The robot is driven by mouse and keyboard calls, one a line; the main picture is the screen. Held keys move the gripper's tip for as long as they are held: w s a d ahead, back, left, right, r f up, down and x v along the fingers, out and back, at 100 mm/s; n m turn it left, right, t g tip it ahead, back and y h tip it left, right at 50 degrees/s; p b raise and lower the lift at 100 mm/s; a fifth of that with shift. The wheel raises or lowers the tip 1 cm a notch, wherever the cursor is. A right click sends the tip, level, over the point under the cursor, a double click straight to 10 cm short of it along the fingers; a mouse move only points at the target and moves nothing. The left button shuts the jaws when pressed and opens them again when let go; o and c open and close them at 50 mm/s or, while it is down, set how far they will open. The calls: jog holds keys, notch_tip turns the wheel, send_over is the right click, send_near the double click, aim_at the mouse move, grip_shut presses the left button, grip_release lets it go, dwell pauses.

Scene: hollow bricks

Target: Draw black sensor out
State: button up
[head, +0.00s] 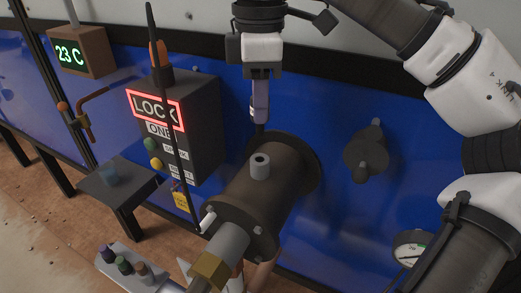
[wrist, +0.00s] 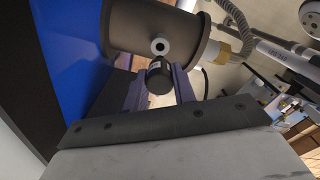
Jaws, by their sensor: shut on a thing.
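My gripper (head: 260,103) is above the dark horizontal pipe (head: 261,187) in the head view, fingers pointing down. It is shut on the black sensor (wrist: 160,76), whose round black end shows between the purple fingers in the wrist view; a dark tip (head: 259,128) shows below the fingers in the head view. The grey socket (head: 260,165) on top of the pipe has an open dark hole. It also shows in the wrist view (wrist: 160,46), beside the sensor. The sensor appears apart from the socket; the fingers hide part of it.
A lock box (head: 186,125) with a lit red sign stands left of the pipe, with a thin black rod in front. A rack (head: 160,282) with several coloured caps is at lower left. A small black table (head: 118,184), a valve (head: 366,152) and a gauge (head: 411,249) stand around.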

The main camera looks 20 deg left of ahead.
jog(key=shift+r, duration=0.5)
jog(key=s+d+r, duration=0.1)
jog(key=s+r, duration=0.1)
jog(key=s, duration=0.4)
dwell(0.4)
jog(key=shift+d, duration=0.1)
dwell(0.3)
